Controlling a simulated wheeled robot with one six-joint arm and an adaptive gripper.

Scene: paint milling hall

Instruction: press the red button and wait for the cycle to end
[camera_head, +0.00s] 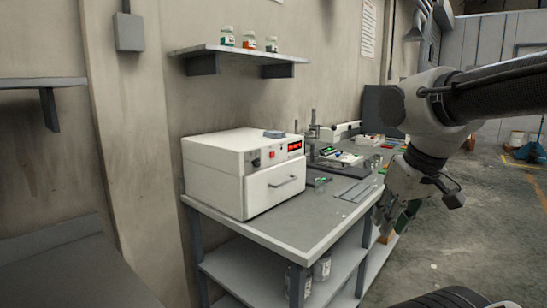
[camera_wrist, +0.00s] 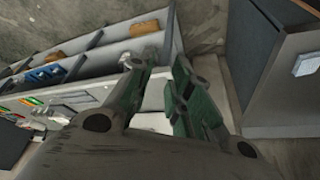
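The red button (camera_head: 271,155) is a small square on the front of a white box-shaped machine (camera_head: 214,163), left of its lit red display (camera_head: 294,146). A dark knob (camera_head: 256,162) sits left of the button. The machine's drawer front (camera_head: 270,190) looks closed. My gripper (camera_head: 396,222) hangs fingers down at the bench's right side, well apart from the machine and button. In the wrist view my gripper (camera_wrist: 158,68) shows two green-padded fingers with a gap between them and nothing held. The button is not seen in the wrist view.
The machine stands on a grey bench (camera_head: 300,232) with a lower shelf (camera_head: 250,268). A stand (camera_head: 312,135) and small items lie behind it. A wall shelf (camera_head: 240,53) with several jars hangs above. Open floor (camera_head: 465,235) lies right of the bench.

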